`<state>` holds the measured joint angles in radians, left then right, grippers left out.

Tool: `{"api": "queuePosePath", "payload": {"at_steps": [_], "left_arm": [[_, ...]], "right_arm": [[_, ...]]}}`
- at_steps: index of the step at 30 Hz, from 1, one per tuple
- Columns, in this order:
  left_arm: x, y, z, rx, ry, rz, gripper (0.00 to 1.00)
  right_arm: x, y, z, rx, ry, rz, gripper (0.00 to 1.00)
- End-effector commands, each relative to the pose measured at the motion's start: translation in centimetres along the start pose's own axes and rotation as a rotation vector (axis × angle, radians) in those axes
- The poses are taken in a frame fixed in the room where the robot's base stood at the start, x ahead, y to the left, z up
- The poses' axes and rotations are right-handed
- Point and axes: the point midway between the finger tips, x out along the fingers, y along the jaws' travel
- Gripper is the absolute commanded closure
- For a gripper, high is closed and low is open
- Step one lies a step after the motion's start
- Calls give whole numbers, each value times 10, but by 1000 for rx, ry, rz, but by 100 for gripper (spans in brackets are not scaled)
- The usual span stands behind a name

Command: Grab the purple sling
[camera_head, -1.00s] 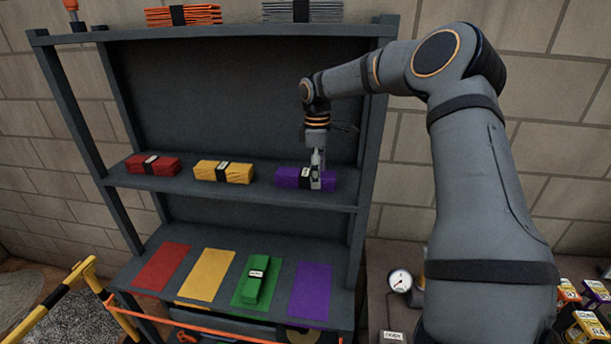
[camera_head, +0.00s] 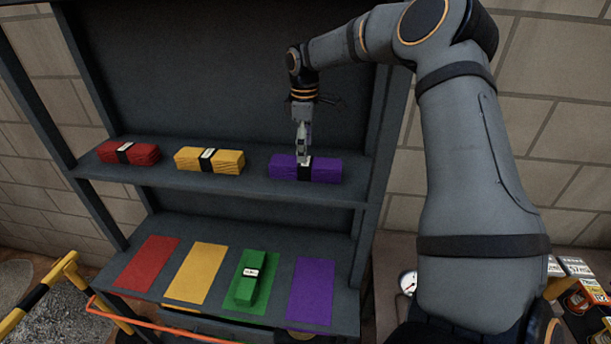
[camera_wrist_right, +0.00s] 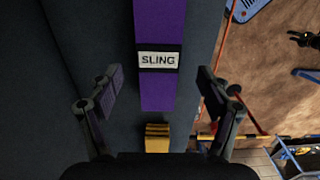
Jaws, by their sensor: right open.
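The purple sling (camera_head: 325,169) is a folded bundle with a black band and a white label, lying on the middle shelf (camera_head: 235,187) at its right end. In the right wrist view the purple sling (camera_wrist_right: 157,93) lies lengthwise between the fingers, its label reading SLING. My right gripper (camera_head: 303,155) points down just over the sling's band. In the right wrist view the right gripper (camera_wrist_right: 157,85) is open, with one finger on each side of the sling and gaps between. My left gripper is not in view.
A yellow sling (camera_head: 210,160) and a red sling (camera_head: 128,153) lie farther left on the same shelf. Below, a green sling (camera_head: 247,287) lies on a green mat beside red, yellow and purple (camera_head: 311,290) mats. The rack's right post (camera_head: 380,130) stands close to my right arm.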

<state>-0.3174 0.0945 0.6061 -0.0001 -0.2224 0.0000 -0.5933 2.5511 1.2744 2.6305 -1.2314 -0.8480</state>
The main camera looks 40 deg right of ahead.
Motion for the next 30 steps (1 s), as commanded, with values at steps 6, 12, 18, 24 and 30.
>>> {"api": "queuePosePath", "payload": {"at_steps": [6, 12, 18, 24, 30], "left_arm": [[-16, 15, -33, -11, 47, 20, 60], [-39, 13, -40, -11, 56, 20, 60], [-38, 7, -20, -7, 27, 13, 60], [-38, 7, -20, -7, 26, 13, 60], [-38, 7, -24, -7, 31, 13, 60]], "right_arm": [[9, -1, 2, 0, -2, -3, 22], [43, -2, 3, -1, -2, -1, 22], [55, -1, 2, -1, 2, 2, 22], [54, -1, 2, -1, 2, 2, 35], [54, -1, 2, -1, 2, 2, 62]]}}
